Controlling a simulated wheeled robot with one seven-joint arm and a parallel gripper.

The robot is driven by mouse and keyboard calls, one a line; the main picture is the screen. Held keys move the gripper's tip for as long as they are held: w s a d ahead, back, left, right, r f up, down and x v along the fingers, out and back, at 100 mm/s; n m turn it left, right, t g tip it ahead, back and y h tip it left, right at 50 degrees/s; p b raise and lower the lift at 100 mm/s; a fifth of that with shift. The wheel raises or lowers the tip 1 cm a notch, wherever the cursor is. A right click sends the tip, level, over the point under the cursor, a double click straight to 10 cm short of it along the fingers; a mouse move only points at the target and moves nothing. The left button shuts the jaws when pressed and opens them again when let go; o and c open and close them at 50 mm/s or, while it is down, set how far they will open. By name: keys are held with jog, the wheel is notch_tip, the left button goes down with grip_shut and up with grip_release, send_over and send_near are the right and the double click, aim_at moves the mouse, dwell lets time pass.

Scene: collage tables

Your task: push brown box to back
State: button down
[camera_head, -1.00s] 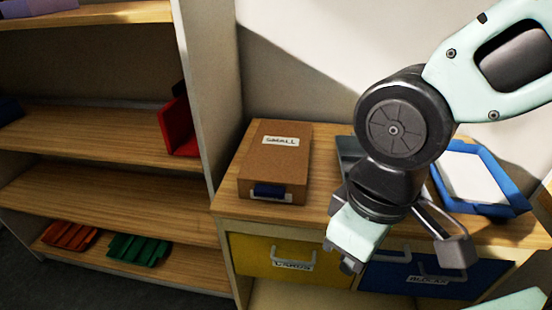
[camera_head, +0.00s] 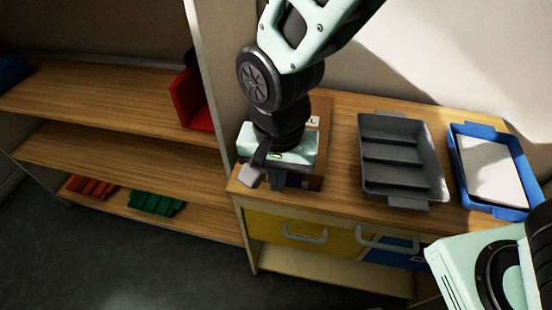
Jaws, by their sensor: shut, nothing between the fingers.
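The brown box (camera_head: 321,150) lies on the left part of the wooden cabinet top (camera_head: 342,150). My arm and hand hide most of it; only its right side and a corner of its white label show. My gripper (camera_head: 265,177) points down at the front of the box, near the cabinet's front left edge. It is shut and holds nothing. Whether it touches the box cannot be told.
A grey compartment tray (camera_head: 437,165) and a blue tray (camera_head: 518,165) with a white sheet stand right of the box. A wall is behind. A shelf (camera_head: 110,105) with a red holder (camera_head: 190,98) is at left. Yellow (camera_head: 275,228) and blue drawers are below.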

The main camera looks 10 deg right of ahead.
jog(key=w+f+p, duration=0.1)
jog(key=w+f, duration=0.3)
jog(key=f, duration=0.6)
jog(key=shift+w+d+m, duration=0.3)
jog(key=shift+d, duration=0.15)
jog(key=w+d, duration=0.1)
jog(key=w, duration=0.2)
jog(key=w+d, duration=0.1)
jog(key=w, duration=0.3)
jog(key=w+d, duration=0.2)
jog(key=w, duration=0.1)
jog(key=shift+w, duration=0.4)
